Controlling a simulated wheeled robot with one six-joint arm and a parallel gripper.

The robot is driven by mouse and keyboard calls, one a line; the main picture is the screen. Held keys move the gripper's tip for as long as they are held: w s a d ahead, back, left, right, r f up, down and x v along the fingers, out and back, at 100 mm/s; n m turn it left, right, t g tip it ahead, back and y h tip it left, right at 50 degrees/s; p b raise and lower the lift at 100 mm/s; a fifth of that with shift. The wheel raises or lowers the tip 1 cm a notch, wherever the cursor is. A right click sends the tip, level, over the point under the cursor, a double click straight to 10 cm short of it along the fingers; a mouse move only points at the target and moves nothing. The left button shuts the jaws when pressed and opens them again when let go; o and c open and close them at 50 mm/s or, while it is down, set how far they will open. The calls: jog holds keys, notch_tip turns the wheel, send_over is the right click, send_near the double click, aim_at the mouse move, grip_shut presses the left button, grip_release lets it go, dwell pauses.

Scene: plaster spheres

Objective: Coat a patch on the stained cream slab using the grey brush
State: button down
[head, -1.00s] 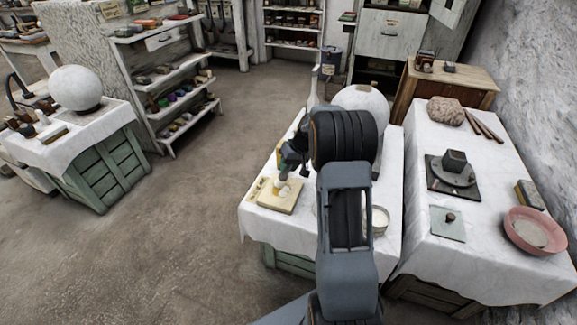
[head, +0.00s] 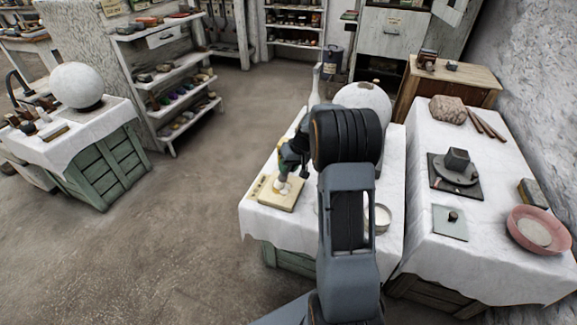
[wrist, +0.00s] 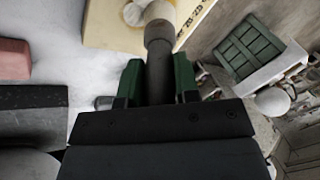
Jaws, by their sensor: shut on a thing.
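The cream slab (head: 270,203) lies near the left edge of the white-covered middle table; part of it also shows at the top of the wrist view (wrist: 108,28). A small white patch shows on its upper face. My gripper (wrist: 158,84) has green fingers shut on the handle of the grey brush (wrist: 159,55). The brush's pale bristles point away from me onto the slab, beside the white patch. They look at or very close to the surface; I cannot tell how firmly they touch. In the head view my gripper (head: 286,168) is above the slab, and the brush is mostly hidden.
A round white bowl (head: 382,217) stands right of my arm, partly hidden. A large plaster sphere (head: 368,96) stands behind my arm. The right table holds a pink bowl (head: 536,232) and a dark turntable (head: 455,173). The floor at left is clear.

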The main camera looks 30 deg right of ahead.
jog(key=shift+d, duration=0.1)
jog(key=shift+w+d+p, duration=0.35)
jog(key=shift+w+d, duration=0.65)
jog(key=shift+s+a, duration=0.1)
jog(key=shift+s+a+b, duration=0.6)
jog(key=shift+s+a, duration=0.3)
jog(key=shift+a, duration=0.1)
jog(key=shift+w+d+p, duration=0.45)
jog(key=shift+w+d, duration=0.55)
jog(key=shift+d, duration=0.1)
jog(key=shift+r, duration=0.15)
